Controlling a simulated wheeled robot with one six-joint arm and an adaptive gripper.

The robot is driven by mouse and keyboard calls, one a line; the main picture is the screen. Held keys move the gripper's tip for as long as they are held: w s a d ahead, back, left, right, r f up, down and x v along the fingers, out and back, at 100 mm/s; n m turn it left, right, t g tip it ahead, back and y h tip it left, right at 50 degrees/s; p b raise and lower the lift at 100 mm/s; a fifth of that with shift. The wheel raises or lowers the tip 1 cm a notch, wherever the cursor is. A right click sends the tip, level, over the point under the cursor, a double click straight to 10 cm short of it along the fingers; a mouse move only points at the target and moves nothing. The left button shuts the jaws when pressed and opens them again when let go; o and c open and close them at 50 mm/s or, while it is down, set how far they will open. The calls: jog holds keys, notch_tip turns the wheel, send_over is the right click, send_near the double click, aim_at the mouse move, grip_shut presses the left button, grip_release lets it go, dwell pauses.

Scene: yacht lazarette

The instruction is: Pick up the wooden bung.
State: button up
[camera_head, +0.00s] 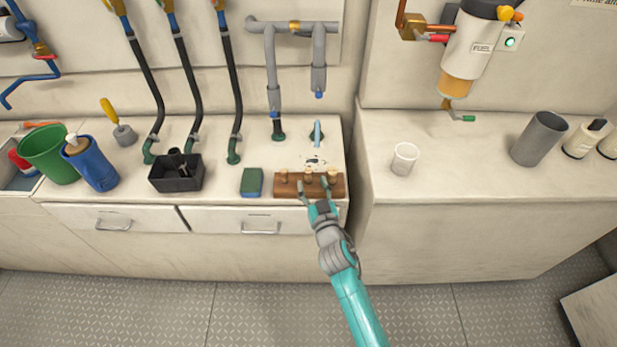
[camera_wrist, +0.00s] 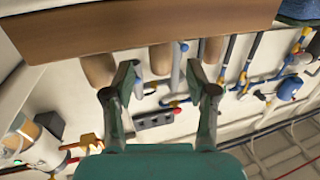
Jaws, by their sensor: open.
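Three wooden bungs stand upright in a row in a brown wooden rack (camera_head: 262,187) at the counter's front edge: left bung (camera_head: 283,176), middle bung (camera_head: 308,174), right bung (camera_head: 332,177). The wrist view shows the rack (camera_wrist: 150,25) across the top, with the bungs pointing down in the picture. My gripper (camera_head: 313,186) is open and empty at the front of the rack. In the wrist view the middle bung (camera_wrist: 160,60) lies between the spread fingertips (camera_wrist: 160,78); another bung (camera_wrist: 98,68) is left of them and one (camera_wrist: 213,50) right. I see no clear contact.
A green-and-blue sponge (camera_head: 251,182) lies left of the rack. A black box (camera_head: 177,175), blue cup (camera_head: 95,168) and green bucket (camera_head: 48,155) stand farther left. Pipes and hoses rise behind. A white cup (camera_head: 404,159) and grey cup (camera_head: 539,140) stand on the right counter.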

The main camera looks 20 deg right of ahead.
aim_at(309, 177)
jog(key=shift+w+r, duration=0.1)
jog(key=shift+w, duration=2.15)
jog(key=c, duration=1)
